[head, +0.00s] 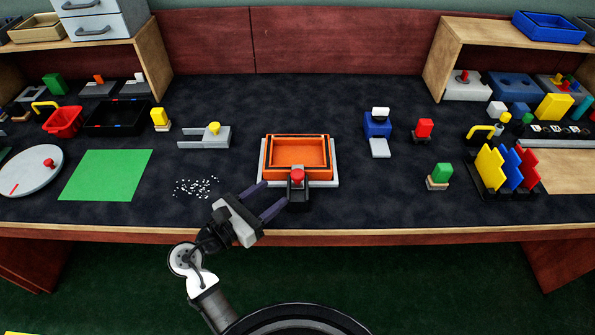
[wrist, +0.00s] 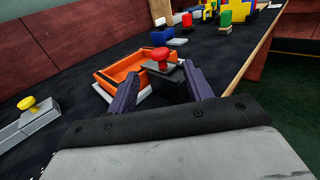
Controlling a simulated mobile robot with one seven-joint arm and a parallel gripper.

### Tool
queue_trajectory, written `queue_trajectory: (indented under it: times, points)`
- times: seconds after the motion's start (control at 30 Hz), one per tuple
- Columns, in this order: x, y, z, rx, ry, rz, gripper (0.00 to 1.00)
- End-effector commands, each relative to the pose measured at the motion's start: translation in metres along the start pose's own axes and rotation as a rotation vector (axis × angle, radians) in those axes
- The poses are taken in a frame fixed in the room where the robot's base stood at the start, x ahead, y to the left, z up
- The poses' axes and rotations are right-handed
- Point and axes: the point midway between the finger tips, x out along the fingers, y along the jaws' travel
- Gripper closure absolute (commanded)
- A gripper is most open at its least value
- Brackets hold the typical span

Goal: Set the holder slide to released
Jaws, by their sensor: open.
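An orange tray (head: 283,143) sits in a holder with a pale grey base plate (head: 329,184) near the table's front middle. A black block with a red knob (head: 297,176) stands at the holder's front edge, against the tray's near wall. My gripper (head: 275,191) is open and empty, just left of and in front of this block. In the wrist view the red knob (wrist: 160,57) and the black block (wrist: 167,85) show between my two fingers (wrist: 160,87). I cannot tell whether a finger touches the block. The block's lower part is partly hidden.
A grey fixture with a yellow knob (head: 214,129) stands left of the holder, with white bits (head: 196,187) nearer the front. A blue device (head: 377,126) and red and green blocks (head: 440,174) stand to the right. The table's front edge (head: 400,232) is close.

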Motion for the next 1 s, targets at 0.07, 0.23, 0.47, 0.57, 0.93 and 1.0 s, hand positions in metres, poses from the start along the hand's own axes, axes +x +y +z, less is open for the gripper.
queue_trajectory:
  times: [0.07,0.23,0.47,0.57,0.93,1.0]
  points:
    - [0.019,-0.001,0.002,0.001,0.000,-0.005,0.49]
    - [0.055,0.000,0.002,0.002,0.000,-0.002,0.49]
    - [0.087,0.000,0.002,0.002,-0.001,0.000,0.49]
    - [0.094,0.000,0.001,0.002,0.001,0.001,0.49]
    - [0.097,0.001,0.000,0.003,0.000,0.002,0.55]
    - [0.097,0.001,0.000,0.003,0.000,0.002,0.64]
